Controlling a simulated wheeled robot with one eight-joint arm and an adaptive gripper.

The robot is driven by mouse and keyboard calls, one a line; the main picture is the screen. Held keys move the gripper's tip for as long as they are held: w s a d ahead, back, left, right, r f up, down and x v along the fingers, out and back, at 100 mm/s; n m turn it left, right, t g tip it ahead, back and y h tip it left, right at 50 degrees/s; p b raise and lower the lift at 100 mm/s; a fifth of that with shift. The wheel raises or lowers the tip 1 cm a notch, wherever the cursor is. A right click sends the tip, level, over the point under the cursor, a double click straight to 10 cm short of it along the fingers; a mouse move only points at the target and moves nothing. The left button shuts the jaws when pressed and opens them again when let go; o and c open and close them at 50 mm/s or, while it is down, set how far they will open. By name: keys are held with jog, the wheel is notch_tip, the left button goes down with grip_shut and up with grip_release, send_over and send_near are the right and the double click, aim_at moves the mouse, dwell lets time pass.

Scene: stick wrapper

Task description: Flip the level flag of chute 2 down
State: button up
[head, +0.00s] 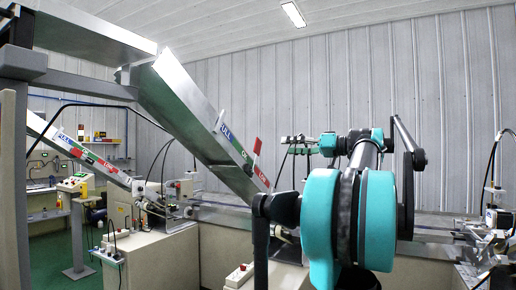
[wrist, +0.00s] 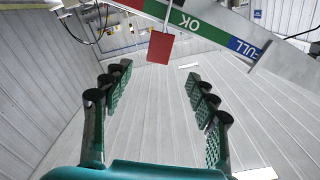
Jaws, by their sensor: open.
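The red level flag (head: 257,145) sticks up from the side of the near sloping chute (head: 185,115), above its label strip of blue FULL, green OK and red LOW. I cannot read a chute number. In the wrist view the same flag (wrist: 160,47) is a red plate on a thin rod, beside the OK band (wrist: 188,20). My gripper (head: 290,143) is to the right of the flag in the head view, apart from it. In the wrist view my gripper (wrist: 158,85) is open and empty, with the flag ahead between the finger rows and beyond the tips.
A second chute (head: 70,148) with a similar label strip slopes down at the left. Machines (head: 155,210) stand below the chutes. A grey frame (head: 18,100) rises at the far left. Free air lies between my gripper and the grey panelled wall (head: 290,90).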

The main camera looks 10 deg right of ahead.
aim_at(259, 146)
jog(key=x, duration=1.3)
jog(key=shift+w+a, duration=0.1)
jog(key=shift+w, duration=0.05)
jog(key=shift+c, duration=0.5)
grip_shut()
